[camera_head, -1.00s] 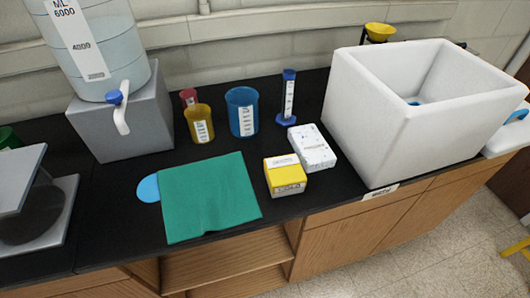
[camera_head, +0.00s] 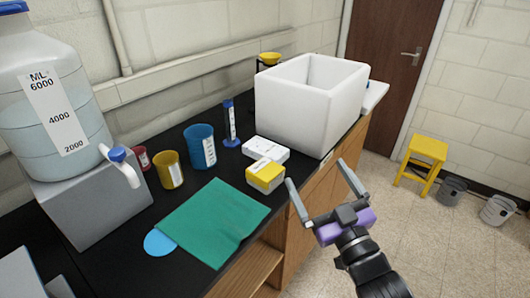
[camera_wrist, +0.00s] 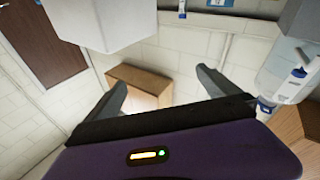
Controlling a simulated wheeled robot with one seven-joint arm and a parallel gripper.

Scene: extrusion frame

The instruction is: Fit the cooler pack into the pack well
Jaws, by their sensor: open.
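A white foam box (camera_head: 288,112) with thick walls and an open top stands at the far right end of the black bench. Its floor is hidden now, so I cannot see a pack well in it. A white speckled box (camera_head: 266,150) lies flat in front of the foam box. My gripper (camera_head: 316,172) is open and empty in front of the bench, apart from everything. Its open fingers also show in the wrist view (camera_wrist: 160,80).
A yellow and white box (camera_head: 265,176) touches or nearly touches the speckled box. A green cloth (camera_head: 212,220), cups, a blue cylinder (camera_head: 231,125) and a large water jug (camera_head: 50,115) stand on the bench. A yellow stool (camera_head: 425,150) stands on the open floor at right.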

